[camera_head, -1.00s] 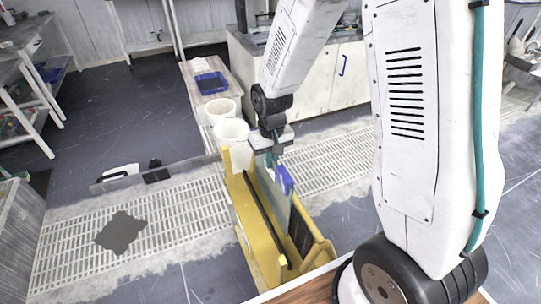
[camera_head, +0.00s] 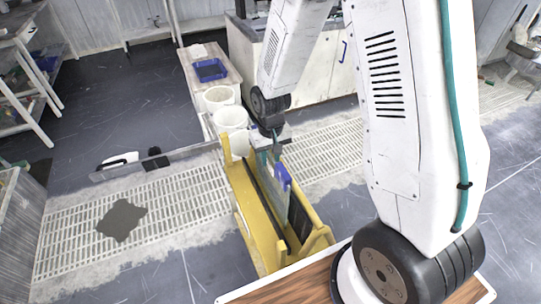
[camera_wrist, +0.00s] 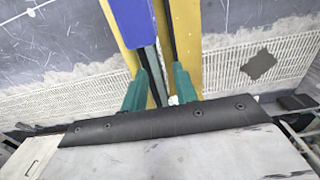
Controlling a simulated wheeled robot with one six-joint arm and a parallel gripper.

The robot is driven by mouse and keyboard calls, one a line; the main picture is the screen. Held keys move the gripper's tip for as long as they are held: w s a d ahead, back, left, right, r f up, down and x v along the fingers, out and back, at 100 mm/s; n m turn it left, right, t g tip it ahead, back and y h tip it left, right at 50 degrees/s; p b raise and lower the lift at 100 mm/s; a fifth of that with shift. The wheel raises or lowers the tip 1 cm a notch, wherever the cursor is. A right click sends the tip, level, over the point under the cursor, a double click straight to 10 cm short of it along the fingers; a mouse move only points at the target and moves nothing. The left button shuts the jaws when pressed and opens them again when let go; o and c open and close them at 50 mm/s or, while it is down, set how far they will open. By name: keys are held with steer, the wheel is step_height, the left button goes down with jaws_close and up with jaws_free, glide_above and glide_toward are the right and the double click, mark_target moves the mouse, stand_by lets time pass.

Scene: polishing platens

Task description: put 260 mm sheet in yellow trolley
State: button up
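The yellow trolley (camera_head: 256,222) stands on the floor grating in the middle of the head view and also shows in the wrist view (camera_wrist: 190,40). A thin grey sheet (camera_head: 268,186) stands on edge inside it, between its long sides, with a blue patch (camera_head: 284,178) on its right face. In the wrist view the sheet's grey edge (camera_wrist: 154,68) runs between my green fingers, close to the left one. My gripper (camera_wrist: 161,82) is over the trolley with its fingers apart and a gap beside the sheet. The sheet's lower edge is hidden.
White buckets (camera_head: 230,118) stand just behind the trolley. A bench with a blue tray (camera_head: 210,70) is further back. A long grey bar (camera_head: 185,151) crosses left of the trolley, and a dark mat (camera_head: 122,219) lies on the grating.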

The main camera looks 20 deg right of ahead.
steer(key=shift+r, duration=0.1)
step_height(320, 180, up, 11)
steer(key=s+d+r, duration=0.2)
steer(key=s+r, duration=0.8)
steer(key=r, duration=0.3)
steer(key=s+r, duration=0.2)
steer(key=s, duration=0.5)
steer(key=s+d+r+t, duration=0.1)
steer(key=s+r, duration=0.2)
steer(key=s, duration=0.4)
jaws_close()
